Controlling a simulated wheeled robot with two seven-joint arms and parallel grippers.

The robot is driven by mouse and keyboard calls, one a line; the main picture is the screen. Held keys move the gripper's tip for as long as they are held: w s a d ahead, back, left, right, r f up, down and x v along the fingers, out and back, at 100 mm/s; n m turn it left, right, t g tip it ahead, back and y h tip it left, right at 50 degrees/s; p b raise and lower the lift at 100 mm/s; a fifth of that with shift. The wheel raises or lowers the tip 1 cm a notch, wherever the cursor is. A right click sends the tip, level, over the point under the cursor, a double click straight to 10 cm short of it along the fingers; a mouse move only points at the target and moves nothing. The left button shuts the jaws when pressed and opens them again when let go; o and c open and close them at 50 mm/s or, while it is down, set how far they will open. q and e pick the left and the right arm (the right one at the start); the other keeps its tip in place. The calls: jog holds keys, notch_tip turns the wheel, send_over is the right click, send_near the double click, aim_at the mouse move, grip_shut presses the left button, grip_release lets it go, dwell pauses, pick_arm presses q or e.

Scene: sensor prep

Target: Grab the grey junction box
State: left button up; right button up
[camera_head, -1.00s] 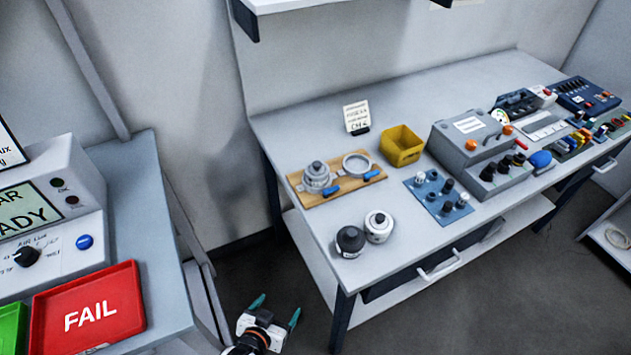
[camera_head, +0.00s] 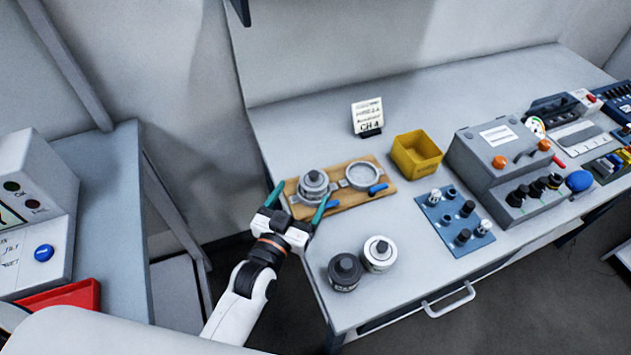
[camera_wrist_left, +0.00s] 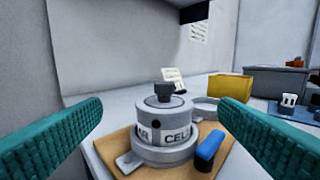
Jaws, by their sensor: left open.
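A grey round canister with a black knob and a lettered band (camera_head: 314,184) sits upright in a grey ring on a wooden board (camera_head: 342,201). It also shows in the left wrist view (camera_wrist_left: 163,125). A boxy grey unit with orange and black knobs (camera_head: 490,150) stands farther right. I cannot tell from looks alone which is the junction box. My left gripper (camera_head: 298,200) is open and empty at the board's near left corner. In the left wrist view its teal fingers (camera_wrist_left: 161,108) frame the canister on both sides, apart from it. My right gripper is not in view.
An empty ring and blue clamp handles share the board. A black canister (camera_head: 344,272) and a white one (camera_head: 380,254) stand in front. A yellow bin (camera_head: 417,155), blue knob panel (camera_head: 455,218) and small sign (camera_head: 367,115) are near.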

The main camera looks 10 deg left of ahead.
aim_at(312, 180)
pick_arm(q)
jog(key=w, duration=0.2)
jog(key=shift+w+d+f, duration=0.1)
jog(key=shift+w+d, duration=0.2)
jog(key=shift+w, duration=0.1)
jog(key=shift+w+d+p, duration=0.15)
jog(key=shift+w+p, duration=0.05)
jog(key=shift+w, duration=0.35)
jog(key=shift+w+d+p, duration=0.15)
jog(key=shift+w, duration=0.35)
jog(key=w, duration=0.2)
jog(key=shift+w+d, duration=0.3)
jog(key=shift+d, duration=0.05)
jog(key=shift+w+d, duration=0.1)
jog(key=shift+w, duration=0.35)
jog(key=c, duration=1.1)
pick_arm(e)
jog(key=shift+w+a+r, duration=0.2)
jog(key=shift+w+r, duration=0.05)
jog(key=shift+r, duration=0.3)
